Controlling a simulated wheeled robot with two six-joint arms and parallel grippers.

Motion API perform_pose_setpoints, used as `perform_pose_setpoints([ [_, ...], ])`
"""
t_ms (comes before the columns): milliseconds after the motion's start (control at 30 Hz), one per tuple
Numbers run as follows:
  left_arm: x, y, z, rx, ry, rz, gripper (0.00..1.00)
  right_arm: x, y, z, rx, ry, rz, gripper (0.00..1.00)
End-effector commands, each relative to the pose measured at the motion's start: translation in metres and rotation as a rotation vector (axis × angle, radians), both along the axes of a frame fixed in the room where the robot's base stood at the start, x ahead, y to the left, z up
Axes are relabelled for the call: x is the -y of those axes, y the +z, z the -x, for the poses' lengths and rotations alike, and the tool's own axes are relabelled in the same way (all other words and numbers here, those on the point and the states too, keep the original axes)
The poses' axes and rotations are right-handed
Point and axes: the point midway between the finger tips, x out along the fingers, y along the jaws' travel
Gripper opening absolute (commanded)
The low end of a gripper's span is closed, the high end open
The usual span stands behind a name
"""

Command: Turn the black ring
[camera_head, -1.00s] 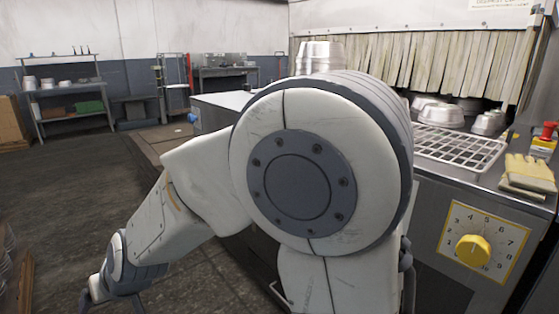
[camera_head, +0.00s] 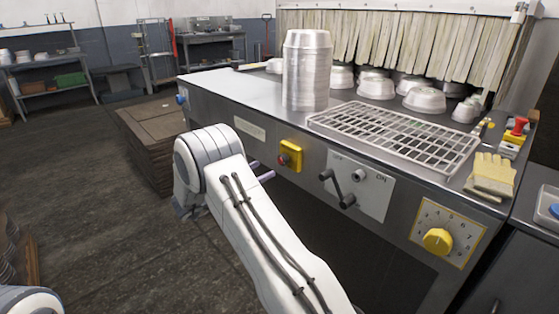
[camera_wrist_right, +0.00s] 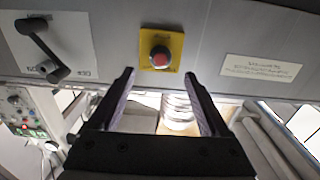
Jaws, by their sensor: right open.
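A dark ring (camera_wrist_right: 160,49) encircles a red knob (camera_wrist_right: 159,60) on a yellow plate (camera_wrist_right: 176,43) in the right wrist view. In the head view the yellow box with its red knob (camera_head: 284,159) is on the steel machine's front; the dark ring is too small to make out clearly there. My right gripper (camera_wrist_right: 161,75) is open, its two fingers pointing at the yellow plate, one on each side of the knob. They appear apart from it. In the head view its purple-grey fingers (camera_head: 262,172) show just left of the yellow box. My left gripper is out of view.
A lever panel (camera_head: 358,185) and a yellow dial (camera_head: 437,241) are farther right on the machine front. A stack of metal pans (camera_head: 306,70), a wire rack (camera_head: 395,132) and yellow gloves (camera_head: 492,176) are on top. A pallet stack (camera_head: 150,140) stands left of the machine.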

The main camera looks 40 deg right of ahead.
Motion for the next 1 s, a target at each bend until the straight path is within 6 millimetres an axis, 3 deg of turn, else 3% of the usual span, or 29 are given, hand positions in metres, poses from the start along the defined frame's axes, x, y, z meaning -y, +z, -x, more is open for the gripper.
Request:
perform_pose_setpoints([
  [200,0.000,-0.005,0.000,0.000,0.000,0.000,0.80,0.044,-0.001,-0.003,0.002,-0.002,0.000,0.80],
  [400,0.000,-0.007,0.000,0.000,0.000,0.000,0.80,0.072,-0.001,-0.006,0.003,0.001,-0.001,0.80],
  [833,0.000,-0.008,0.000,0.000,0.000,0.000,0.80,0.083,0.000,-0.007,0.001,0.004,-0.001,0.80],
  [867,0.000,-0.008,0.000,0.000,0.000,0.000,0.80,0.083,0.000,-0.007,0.001,0.004,-0.001,0.72],
  [1000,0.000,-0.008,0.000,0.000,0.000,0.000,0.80,0.083,0.000,-0.007,0.001,0.004,-0.001,0.18],
])
